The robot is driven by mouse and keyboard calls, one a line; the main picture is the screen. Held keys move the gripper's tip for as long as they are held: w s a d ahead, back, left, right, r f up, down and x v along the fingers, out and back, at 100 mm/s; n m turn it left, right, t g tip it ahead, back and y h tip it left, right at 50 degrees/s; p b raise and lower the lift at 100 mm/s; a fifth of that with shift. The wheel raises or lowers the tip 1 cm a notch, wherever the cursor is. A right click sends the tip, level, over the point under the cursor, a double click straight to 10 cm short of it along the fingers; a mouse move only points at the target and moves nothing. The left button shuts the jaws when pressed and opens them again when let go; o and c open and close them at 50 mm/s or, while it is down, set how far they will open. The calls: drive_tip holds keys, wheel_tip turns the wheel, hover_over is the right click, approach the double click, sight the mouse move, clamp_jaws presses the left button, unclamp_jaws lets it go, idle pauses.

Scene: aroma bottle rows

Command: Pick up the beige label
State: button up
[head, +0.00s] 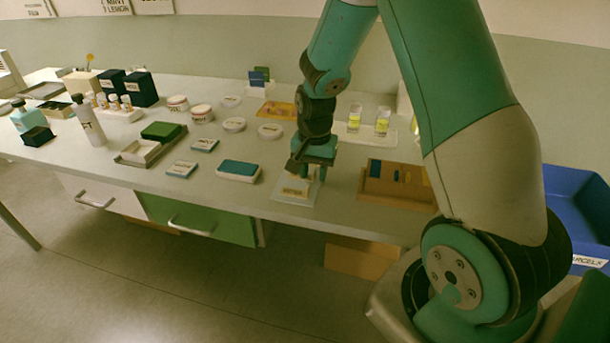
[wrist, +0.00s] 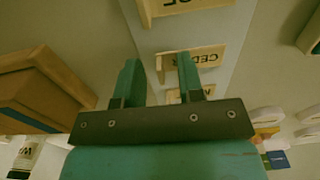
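Beige labels with dark lettering stand on a pale tray (head: 285,210) in the head view. In the wrist view, a beige label reading CEDAR (wrist: 208,57) is in the middle, another beige label (wrist: 190,5) is cut off at the top edge, and a third is mostly hidden behind my gripper. My gripper (wrist: 160,68) is open, with its fingers apart. The right finger overlaps the CEDAR label in the picture, and its left end shows between the fingers. In the head view my gripper (head: 311,170) is just above the labels; I cannot tell whether it touches one.
A brown tray (head: 405,197) with dark pieces lies right of the labels. A white box with a blue top (head: 239,168) stands to the left. Jars with yellow labels (head: 382,122) stand behind. A blue bin (head: 580,215) is at the far right.

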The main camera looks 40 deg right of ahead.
clamp_jaws()
drive_tip(key=shift+r, duration=0.1)
